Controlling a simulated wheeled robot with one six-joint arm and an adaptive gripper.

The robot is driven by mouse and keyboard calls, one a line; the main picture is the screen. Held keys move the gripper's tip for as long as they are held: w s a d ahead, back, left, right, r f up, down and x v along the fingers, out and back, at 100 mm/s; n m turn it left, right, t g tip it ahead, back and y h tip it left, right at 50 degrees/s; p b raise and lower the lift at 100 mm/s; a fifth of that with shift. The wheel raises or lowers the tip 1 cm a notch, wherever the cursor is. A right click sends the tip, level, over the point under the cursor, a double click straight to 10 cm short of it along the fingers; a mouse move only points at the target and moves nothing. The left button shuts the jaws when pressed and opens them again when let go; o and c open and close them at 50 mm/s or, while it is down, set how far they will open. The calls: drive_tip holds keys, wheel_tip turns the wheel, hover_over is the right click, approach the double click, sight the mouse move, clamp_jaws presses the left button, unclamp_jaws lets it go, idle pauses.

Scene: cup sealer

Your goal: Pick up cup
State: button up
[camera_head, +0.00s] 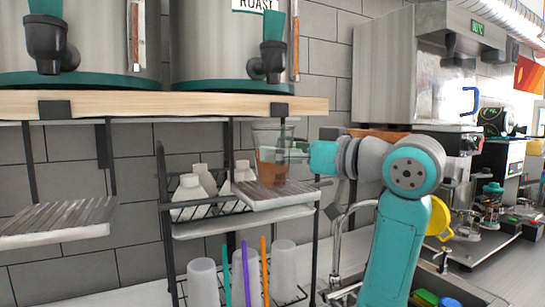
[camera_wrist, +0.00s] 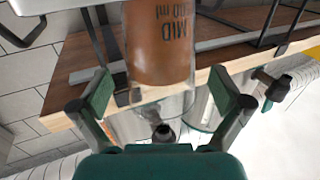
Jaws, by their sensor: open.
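The clear cup (camera_head: 271,165), with brown liquid in its lower part, stands upright on a small slatted drip tray (camera_head: 285,197) under the wooden shelf. My gripper (camera_head: 298,151) reaches in from the right, level with the cup's upper half and close to its right side. In the wrist view the cup (camera_wrist: 160,45) shows brown with dark "MID" and "ml" marking, at the top centre. My gripper (camera_wrist: 162,92) is open there, with one green-padded finger to each side of the cup's line. Whether the pads touch the cup cannot be told.
Metal dispensers (camera_head: 228,45) with taps stand on the wooden shelf (camera_head: 180,104) above. White bottles (camera_head: 190,192) are left of the cup; upturned cups (camera_head: 203,282) and coloured straws (camera_head: 246,270) are below. A tap (camera_head: 340,235) and coffee machine (camera_head: 412,65) are to the right.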

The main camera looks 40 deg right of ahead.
sight(274, 130)
drive_tip(key=shift+w+a, duration=0.2)
drive_tip(key=shift+w, duration=0.55)
drive_tip(key=shift+w+a, duration=0.15)
drive_tip(key=shift+w, duration=0.55)
drive_tip(key=c, duration=1.5)
drive_tip(key=shift+r, duration=0.8)
wheel_tip(274, 130, up, 2)
drive_tip(key=shift+s+r, duration=0.1)
drive_tip(key=shift+r, duration=0.05)
drive_tip(key=s+d, duration=0.1)
drive_tip(key=s, duration=0.7)
drive_tip(key=s+d, duration=0.2)
drive_tip(key=s, duration=0.7)
drive_tip(key=shift+s+d+f, duration=0.2)
drive_tip(key=shift+s+d, duration=0.05)
